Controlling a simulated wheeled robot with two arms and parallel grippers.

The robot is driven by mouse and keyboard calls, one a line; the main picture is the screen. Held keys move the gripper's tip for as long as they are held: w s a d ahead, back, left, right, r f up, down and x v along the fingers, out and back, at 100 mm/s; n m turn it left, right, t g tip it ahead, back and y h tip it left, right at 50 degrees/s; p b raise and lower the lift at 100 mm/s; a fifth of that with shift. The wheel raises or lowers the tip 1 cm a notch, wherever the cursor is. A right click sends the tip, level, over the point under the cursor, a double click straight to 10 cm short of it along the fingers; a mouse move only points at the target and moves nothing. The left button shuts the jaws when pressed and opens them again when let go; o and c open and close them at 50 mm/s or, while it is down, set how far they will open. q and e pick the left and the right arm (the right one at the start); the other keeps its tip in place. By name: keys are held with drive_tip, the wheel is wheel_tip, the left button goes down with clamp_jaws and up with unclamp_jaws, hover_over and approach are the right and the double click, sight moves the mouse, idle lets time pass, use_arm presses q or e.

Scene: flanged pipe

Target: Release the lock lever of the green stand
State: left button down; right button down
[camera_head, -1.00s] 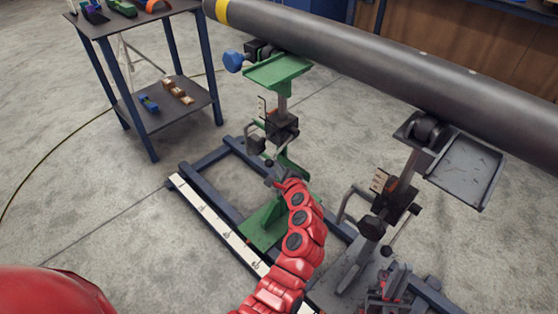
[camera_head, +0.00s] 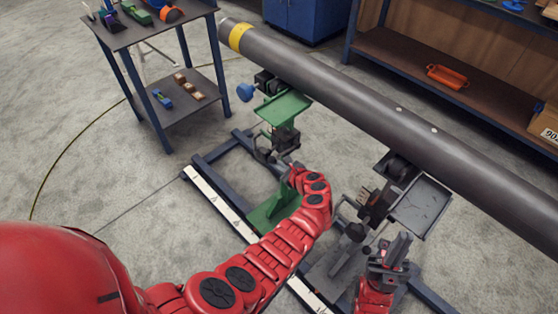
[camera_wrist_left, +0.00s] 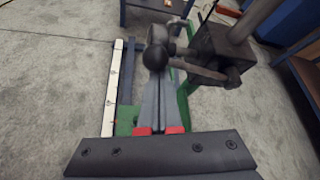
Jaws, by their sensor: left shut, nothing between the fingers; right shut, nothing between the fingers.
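The green stand (camera_head: 285,107) stands under the dark pipe (camera_head: 330,85), with its green base (camera_head: 268,212) on the floor frame. In the left wrist view, a dark lever with a ball knob (camera_wrist_left: 155,57) juts from the stand's dark clamp block (camera_wrist_left: 215,52). My left gripper (camera_head: 284,163) is beside the clamp. In its wrist view the shut fingers (camera_wrist_left: 160,88) point at the knob, their tips right by it; I cannot tell whether they touch. The arm hides part of the stand. My right gripper (camera_head: 402,243) is shut and empty, near the grey stand.
The grey stand (camera_head: 420,205) with its tray supports the pipe at right. A blue floor rail with a white strip (camera_head: 215,200) runs at left. A small shelf table (camera_head: 185,105) stands at upper left. The floor at left is open.

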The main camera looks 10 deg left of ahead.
use_arm(q)
drive_tip(key=shift+w+d+r+m+g+y, duration=0.1)
drive_tip(key=shift+w+r+m+g+y, duration=0.1)
drive_tip(key=shift+r+m+g, duration=0.35)
drive_tip(key=shift+w+d+r+m+g+y, duration=0.15)
drive_tip(key=shift+r+m+y, duration=0.1)
drive_tip(key=shift+r, duration=0.6)
drive_tip(key=shift+a+r, duration=0.1)
drive_tip(key=shift+w+r+b, duration=0.1)
drive_tip(key=shift+r+b, duration=0.15)
drive_tip(key=shift+b, duration=0.05)
drive_tip(key=shift+r+m, duration=0.25)
drive_tip(key=shift+m, duration=0.05)
drive_tip(key=p+v, duration=0.1)
drive_tip(key=v, duration=0.6)
drive_tip(key=shift+d, duration=0.45)
